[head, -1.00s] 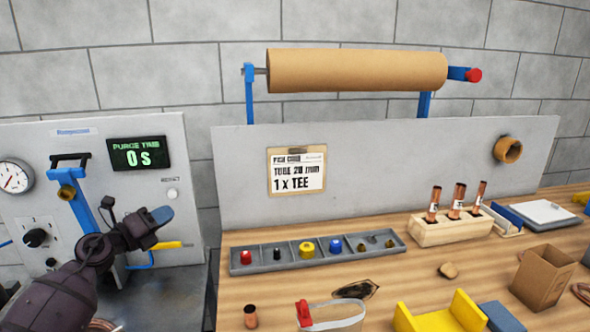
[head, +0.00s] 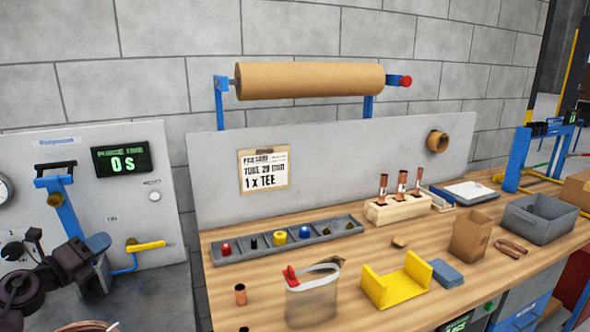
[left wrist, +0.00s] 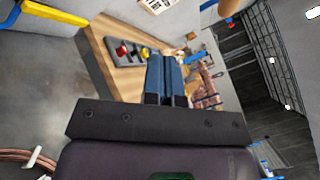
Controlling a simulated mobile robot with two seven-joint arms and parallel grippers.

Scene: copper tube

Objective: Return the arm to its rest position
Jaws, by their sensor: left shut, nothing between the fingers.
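My left gripper (head: 97,243) shows at the lower left of the head view, in front of the grey purge panel. Its dark arm comes in from the left edge. In the left wrist view the two blue fingers (left wrist: 167,75) lie together, shut, with nothing between them. The gripper is apart from the wooden bench, to its left. My right gripper is in neither view.
The purge panel (head: 130,205) with a yellow-handled valve (head: 146,246) stands close by the left gripper.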

